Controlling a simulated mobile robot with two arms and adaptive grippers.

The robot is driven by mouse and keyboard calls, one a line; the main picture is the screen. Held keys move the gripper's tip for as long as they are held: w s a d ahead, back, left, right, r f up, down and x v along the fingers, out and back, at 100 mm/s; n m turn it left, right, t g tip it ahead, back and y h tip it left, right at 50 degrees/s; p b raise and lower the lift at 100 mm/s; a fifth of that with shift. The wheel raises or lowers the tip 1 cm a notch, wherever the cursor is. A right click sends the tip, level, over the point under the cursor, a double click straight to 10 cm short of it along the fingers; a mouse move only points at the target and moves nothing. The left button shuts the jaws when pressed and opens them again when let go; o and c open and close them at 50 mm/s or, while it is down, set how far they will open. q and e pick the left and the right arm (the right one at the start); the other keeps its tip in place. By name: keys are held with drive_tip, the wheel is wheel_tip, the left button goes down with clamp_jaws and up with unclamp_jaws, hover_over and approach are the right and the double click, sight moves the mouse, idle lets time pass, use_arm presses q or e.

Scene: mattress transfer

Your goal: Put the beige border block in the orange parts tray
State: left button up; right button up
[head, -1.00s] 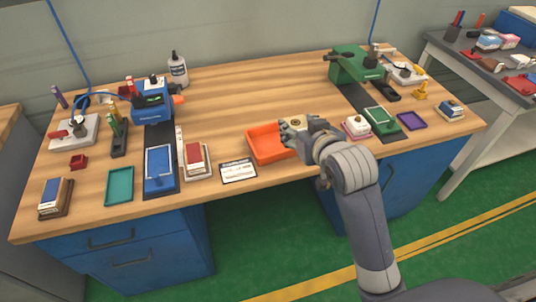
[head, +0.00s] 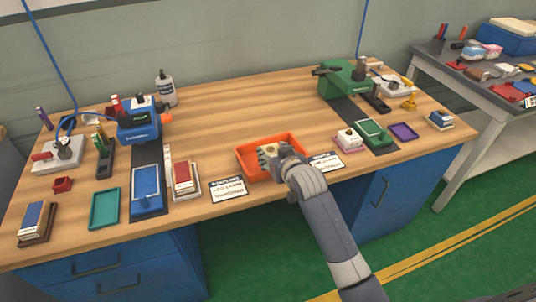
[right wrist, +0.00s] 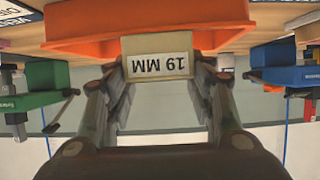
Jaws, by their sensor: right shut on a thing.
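The beige border block (right wrist: 158,66) shows "19 MM" upside down in the right wrist view. My right gripper (right wrist: 160,82) is shut on it, one finger on each side. In the head view the right gripper (head: 268,153) is over the orange parts tray (head: 292,139), and a little of the block (head: 271,149) shows at its fingers. The tray's wall (right wrist: 80,32) lies right behind the block in the wrist view. I cannot tell whether the block touches the tray. My left gripper is out of view.
White label cards (head: 228,188) and (head: 326,161) lie either side of the tray. A stack of red-topped blocks (head: 183,178) stands to the left. A pink-based block stack (head: 348,140) and a green machine (head: 343,80) stand to the right. The tabletop behind the tray is clear.

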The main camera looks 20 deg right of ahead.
sight(268, 147)
drive_tip(key=w, duration=0.3)
drive_tip(key=shift+a+f, duration=0.1)
drive_tip(key=shift+a, duration=0.1)
drive_tip(key=shift+w+f, duration=0.15)
drive_tip(key=shift+w, duration=0.35)
wheel_tip(268, 147, down, 3)
drive_tip(key=shift+s, duration=0.1)
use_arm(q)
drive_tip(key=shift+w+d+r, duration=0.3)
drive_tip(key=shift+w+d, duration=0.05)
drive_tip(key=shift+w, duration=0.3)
use_arm(e)
drive_tip(key=shift+f, duration=0.2)
drive_tip(key=shift+f, duration=0.15)
drive_tip(key=o, duration=1.1)
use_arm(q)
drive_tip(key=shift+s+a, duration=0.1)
